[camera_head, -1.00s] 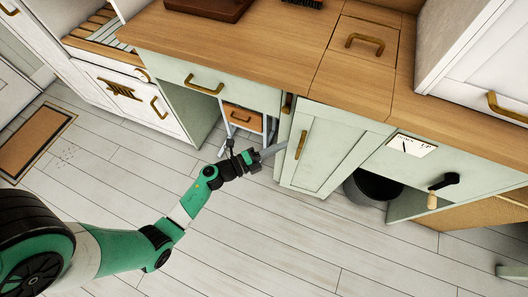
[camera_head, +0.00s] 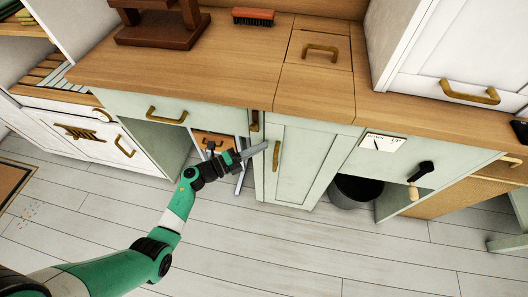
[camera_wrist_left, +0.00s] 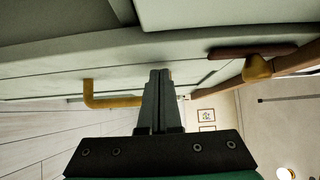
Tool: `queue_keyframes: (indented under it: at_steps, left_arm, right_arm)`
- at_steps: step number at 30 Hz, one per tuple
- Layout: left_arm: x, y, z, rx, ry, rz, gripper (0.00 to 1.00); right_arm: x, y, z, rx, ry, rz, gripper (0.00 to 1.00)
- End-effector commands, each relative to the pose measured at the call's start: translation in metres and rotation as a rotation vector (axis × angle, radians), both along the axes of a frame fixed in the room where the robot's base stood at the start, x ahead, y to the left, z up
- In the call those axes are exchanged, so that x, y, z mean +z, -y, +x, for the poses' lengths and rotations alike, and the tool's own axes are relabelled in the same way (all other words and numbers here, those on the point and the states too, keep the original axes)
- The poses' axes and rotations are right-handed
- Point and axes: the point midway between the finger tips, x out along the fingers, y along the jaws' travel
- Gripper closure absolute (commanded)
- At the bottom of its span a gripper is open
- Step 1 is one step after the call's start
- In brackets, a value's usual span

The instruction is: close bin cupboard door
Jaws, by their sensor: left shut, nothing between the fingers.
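The pale green cupboard door (camera_head: 303,160) sits below the counter, with an upright brass handle (camera_head: 277,156) near its left edge. It looks close to flush with the cabinet front; I cannot tell whether a small gap remains. My left gripper (camera_head: 264,147) is shut and empty at the door's upper left, just left of the handle. In the left wrist view the shut fingers (camera_wrist_left: 159,73) point at a pale green surface, with a brass handle (camera_wrist_left: 110,102) beside them. Contact is not clear. My right gripper is not in view.
A dark bin (camera_head: 352,193) stands in the open space right of the door. A brass drawer handle (camera_head: 166,116) and a black-and-wood crank (camera_head: 420,173) stick out nearby. The floor in front is clear.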

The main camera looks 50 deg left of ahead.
Motion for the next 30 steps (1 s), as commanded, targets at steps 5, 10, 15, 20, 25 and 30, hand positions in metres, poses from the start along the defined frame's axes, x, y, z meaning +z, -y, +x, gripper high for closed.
queue_keyframes:
  at_steps: [5, 10, 15, 20, 25, 30]
  left_arm:
    - [0.001, -0.013, -0.004, -0.044, 0.000, -0.001, 1.00]
    - [0.001, -0.012, -0.005, -0.047, 0.000, -0.001, 1.00]
    - [0.001, -0.012, -0.005, -0.046, 0.000, -0.001, 1.00]
    - [0.003, -0.002, -0.012, -0.053, -0.003, -0.004, 1.00]
    - [0.005, 0.012, -0.036, -0.061, -0.006, -0.007, 1.00]
    - [0.004, 0.004, -0.082, -0.059, -0.005, -0.006, 1.00]
  right_arm:
    - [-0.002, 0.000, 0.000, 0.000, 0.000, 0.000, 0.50]
    - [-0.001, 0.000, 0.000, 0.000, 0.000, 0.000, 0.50]
    - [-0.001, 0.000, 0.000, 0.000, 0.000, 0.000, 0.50]
    - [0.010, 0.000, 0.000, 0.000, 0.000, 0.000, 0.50]
    - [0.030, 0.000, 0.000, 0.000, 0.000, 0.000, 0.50]
    - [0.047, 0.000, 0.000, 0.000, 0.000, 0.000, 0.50]
